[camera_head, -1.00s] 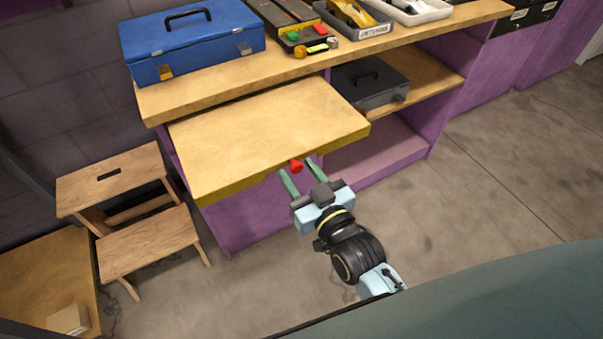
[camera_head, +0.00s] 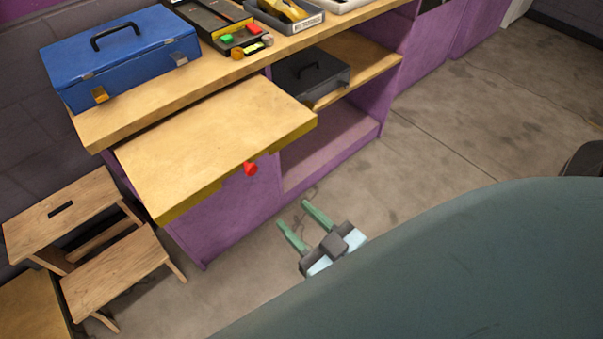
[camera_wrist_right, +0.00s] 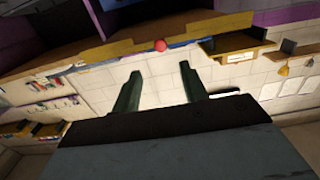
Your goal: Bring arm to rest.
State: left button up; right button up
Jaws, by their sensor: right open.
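My right gripper (camera_head: 304,223) is open and empty in the head view, over the floor in front of the purple bench. Its two green fingers stand apart with nothing between them. They also show apart in the right wrist view (camera_wrist_right: 159,88). The red knob (camera_head: 250,169) on the pulled-out wooden board (camera_head: 215,140) lies up and left of the fingertips, clear of them. The knob also shows in the right wrist view (camera_wrist_right: 160,45). Most of my right arm is hidden in the head view. My left gripper is not in view.
A blue toolbox (camera_head: 120,55) and a slot track (camera_head: 215,22) stand on the bench top. A dark case (camera_head: 312,75) sits on the shelf below. A wooden step stool (camera_head: 115,270) stands at the left. Open floor (camera_head: 460,130) lies at the right.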

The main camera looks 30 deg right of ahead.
dwell(0.5)
jog(key=s+f+g+p, duration=0.3)
jog(key=f+g+p, duration=0.1)
jog(key=f, duration=0.6)
jog(key=s+f+g+p, duration=0.3)
jog(key=f+g, duration=0.1)
jog(key=f, duration=0.6)
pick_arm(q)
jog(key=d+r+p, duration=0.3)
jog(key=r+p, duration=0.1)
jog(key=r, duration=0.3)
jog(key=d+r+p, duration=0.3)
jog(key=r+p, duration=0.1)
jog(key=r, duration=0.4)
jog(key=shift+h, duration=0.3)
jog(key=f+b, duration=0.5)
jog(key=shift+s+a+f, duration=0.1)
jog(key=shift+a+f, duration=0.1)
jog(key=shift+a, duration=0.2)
pick_arm(e)
jog(key=s+d+f+g+h, duration=0.1)
jog(key=s+d+f+g, duration=0.3)
jog(key=s+f, duration=0.4)
jog(key=s+d+f+g+h, duration=0.1)
jog(key=s+d+f+g, duration=0.3)
jog(key=s+f, duration=0.4)
jog(key=shift+s+d+f+n+g+h, duration=0.15)
jog(key=shift+s+d+n+g+h, duration=0.25)
jog(key=shift+s, duration=0.8)
